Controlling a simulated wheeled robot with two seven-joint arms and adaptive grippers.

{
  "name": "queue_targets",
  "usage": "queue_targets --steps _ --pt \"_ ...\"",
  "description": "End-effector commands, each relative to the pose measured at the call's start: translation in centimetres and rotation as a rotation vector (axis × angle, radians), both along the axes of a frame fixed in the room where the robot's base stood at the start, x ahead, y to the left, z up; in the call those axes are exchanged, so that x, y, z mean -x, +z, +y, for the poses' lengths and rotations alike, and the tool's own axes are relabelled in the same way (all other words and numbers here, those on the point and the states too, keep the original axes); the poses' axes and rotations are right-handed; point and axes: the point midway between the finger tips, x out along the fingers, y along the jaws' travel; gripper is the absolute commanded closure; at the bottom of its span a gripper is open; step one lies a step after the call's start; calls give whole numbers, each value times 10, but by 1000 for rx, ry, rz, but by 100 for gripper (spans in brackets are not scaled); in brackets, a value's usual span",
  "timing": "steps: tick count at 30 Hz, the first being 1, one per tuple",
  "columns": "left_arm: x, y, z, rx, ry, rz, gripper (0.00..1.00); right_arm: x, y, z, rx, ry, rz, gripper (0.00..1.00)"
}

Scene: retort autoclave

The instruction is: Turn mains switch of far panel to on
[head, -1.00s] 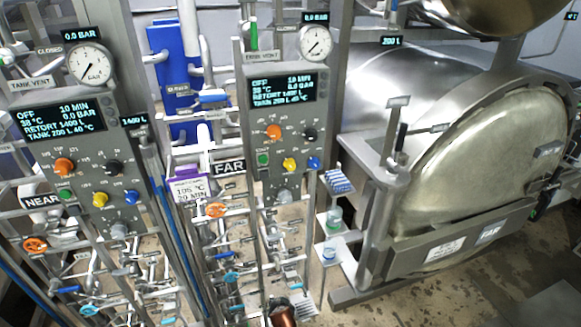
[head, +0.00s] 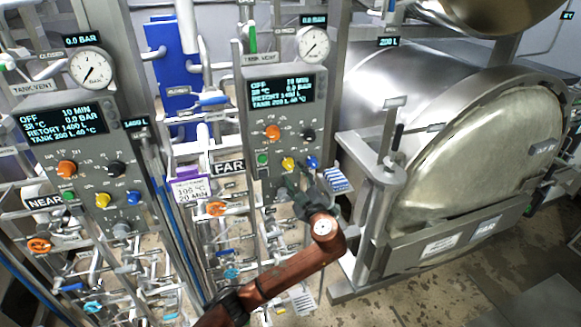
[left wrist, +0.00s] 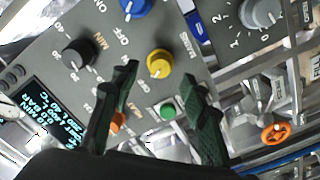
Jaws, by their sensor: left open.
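The far panel (head: 258,140) is a grey control box beside a FAR sign, with a lit display reading OFF. In the left wrist view it is tilted, and a MAINS label (left wrist: 186,43) stands beside its yellow knob (left wrist: 158,63). The yellow knob also shows in the head view (head: 288,163). My left gripper (head: 303,190) is at the panel's lower right in the head view and covers its bottom part. In the left wrist view my left gripper (left wrist: 160,80) is open and empty, its dark fingertips near the yellow knob and green button (left wrist: 167,110). Contact cannot be told.
Other controls sit close by: a blue knob (left wrist: 135,7), a black knob (left wrist: 80,52) and a grey knob (left wrist: 262,12). Pipes and valves crowd the space below. The near panel (head: 80,150) stands left; the retort (head: 480,150) fills the right.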

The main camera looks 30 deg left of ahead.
Motion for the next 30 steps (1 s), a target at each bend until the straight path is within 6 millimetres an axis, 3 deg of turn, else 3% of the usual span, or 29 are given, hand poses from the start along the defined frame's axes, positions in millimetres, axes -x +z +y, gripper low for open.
queue_targets --steps 9,20,30 --pt "-28 1 32 -3 0 3 59 0 12 -5 5 1 0 25" --pt "-31 -1 36 0 -2 3 59 1 13 -10 10 0 1 25" --pt "-31 -1 36 0 -1 4 82 1 13 -9 10 -1 1 25"
